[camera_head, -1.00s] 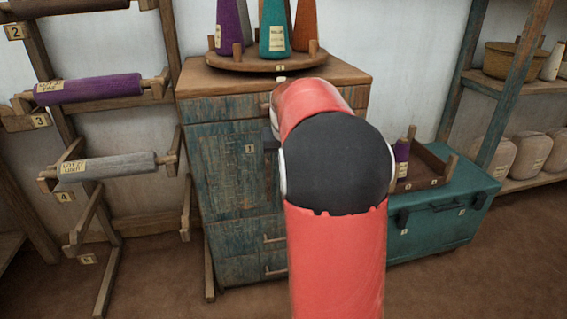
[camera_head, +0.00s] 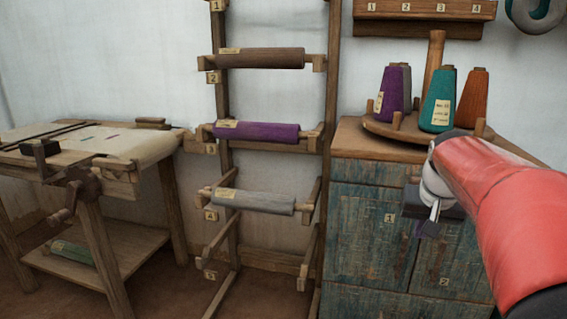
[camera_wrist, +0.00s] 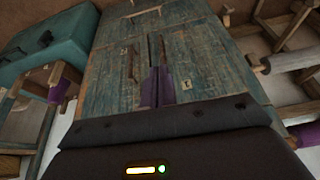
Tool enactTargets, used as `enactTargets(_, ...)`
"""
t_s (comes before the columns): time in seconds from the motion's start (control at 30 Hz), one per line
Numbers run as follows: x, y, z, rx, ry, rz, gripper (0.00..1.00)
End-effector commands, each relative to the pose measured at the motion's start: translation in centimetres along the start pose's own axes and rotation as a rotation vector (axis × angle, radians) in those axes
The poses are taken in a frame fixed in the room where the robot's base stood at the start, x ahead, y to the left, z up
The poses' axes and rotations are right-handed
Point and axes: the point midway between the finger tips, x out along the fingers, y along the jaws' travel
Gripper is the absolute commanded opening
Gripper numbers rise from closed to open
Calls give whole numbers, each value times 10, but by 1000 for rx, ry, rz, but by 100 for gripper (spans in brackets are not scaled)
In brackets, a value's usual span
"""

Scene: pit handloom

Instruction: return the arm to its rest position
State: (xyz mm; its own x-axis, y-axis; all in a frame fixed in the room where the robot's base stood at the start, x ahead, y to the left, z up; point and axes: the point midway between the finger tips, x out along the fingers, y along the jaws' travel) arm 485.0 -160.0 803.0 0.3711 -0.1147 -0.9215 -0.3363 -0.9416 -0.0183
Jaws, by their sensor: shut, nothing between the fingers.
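My arm (camera_head: 500,215) enters the head view from the lower right and reaches toward the front of a worn blue cabinet (camera_head: 365,235). My gripper (camera_head: 424,232) is at the arm's end in front of the cabinet doors, partly hidden by its own wrist. In the wrist view my gripper (camera_wrist: 157,70) shows two narrow fingers close together, shut and empty, before the cabinet's doors (camera_wrist: 205,75). Purple shows along the fingers.
A wooden rack (camera_head: 222,110) holds brown, purple and grey rolls left of the cabinet. A workbench (camera_head: 110,185) stands at far left. Yarn cones, including a teal one (camera_head: 438,100), stand on a round wooden stand (camera_head: 385,130) atop the cabinet. A teal chest (camera_wrist: 45,50) shows in the wrist view.

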Motion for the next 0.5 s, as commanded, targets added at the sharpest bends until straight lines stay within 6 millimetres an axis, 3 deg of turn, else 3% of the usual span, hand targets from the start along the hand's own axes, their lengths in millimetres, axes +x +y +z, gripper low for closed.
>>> enactTargets(0.1,-22,-35,61,-76,24,-47,0)
enactTargets(0.2,-30,-56,116,-142,41,-79,0)
enactTargets(0.4,-26,-76,214,-257,73,-118,0)
enactTargets(0.5,-20,-78,244,-293,82,-127,0)
